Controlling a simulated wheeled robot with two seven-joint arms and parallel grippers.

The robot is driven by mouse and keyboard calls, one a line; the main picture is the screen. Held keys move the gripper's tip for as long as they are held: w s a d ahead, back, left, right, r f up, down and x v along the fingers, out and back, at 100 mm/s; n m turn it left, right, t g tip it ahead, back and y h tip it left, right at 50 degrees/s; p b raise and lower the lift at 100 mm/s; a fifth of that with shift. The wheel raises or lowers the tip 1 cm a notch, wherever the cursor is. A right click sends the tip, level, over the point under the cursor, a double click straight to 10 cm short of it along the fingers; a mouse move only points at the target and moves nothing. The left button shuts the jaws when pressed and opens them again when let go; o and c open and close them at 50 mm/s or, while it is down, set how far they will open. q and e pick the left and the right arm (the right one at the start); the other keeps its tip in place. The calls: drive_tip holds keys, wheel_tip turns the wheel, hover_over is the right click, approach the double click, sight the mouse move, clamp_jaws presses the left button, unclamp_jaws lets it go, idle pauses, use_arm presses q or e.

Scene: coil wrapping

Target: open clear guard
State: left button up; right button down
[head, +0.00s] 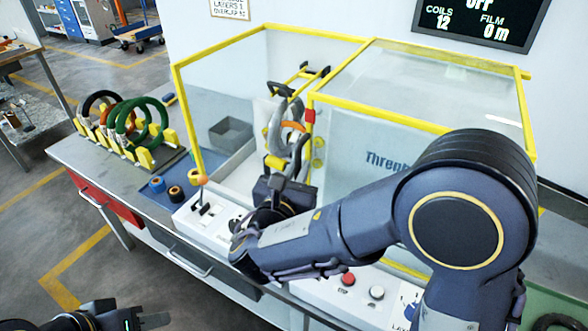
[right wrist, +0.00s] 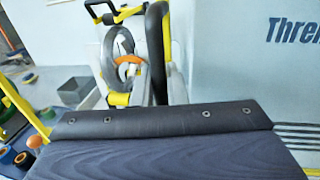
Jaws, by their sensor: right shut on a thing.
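The clear guard (head: 420,150) is a box of pale see-through panels in a yellow frame on the bench. Its panel with blue lettering shows in the right wrist view (right wrist: 240,70). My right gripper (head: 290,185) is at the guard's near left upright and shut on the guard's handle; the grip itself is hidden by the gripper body. A grey coil with an orange band (head: 293,135) hangs on the machine behind the gripper; it also shows in the right wrist view (right wrist: 124,65). My left gripper (head: 130,315) is low at the left, open and empty.
Tape rolls (head: 176,193) lie on a blue mat. A control panel (head: 205,212) with an orange-knobbed lever is at the front. A grey bin (head: 230,133) sits behind.

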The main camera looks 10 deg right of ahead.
drive_tip(key=shift+s+d, duration=0.4)
drive_tip(key=shift+d, duration=0.2)
drive_tip(key=c, duration=1.6)
unclamp_jaws()
drive_tip(key=shift+o, duration=0.2)
drive_tip(key=shift+s+a, duration=0.1)
drive_tip(key=b+v, duration=0.1)
drive_tip(key=v, duration=0.6)
drive_tip(key=shift+s, duration=0.25)
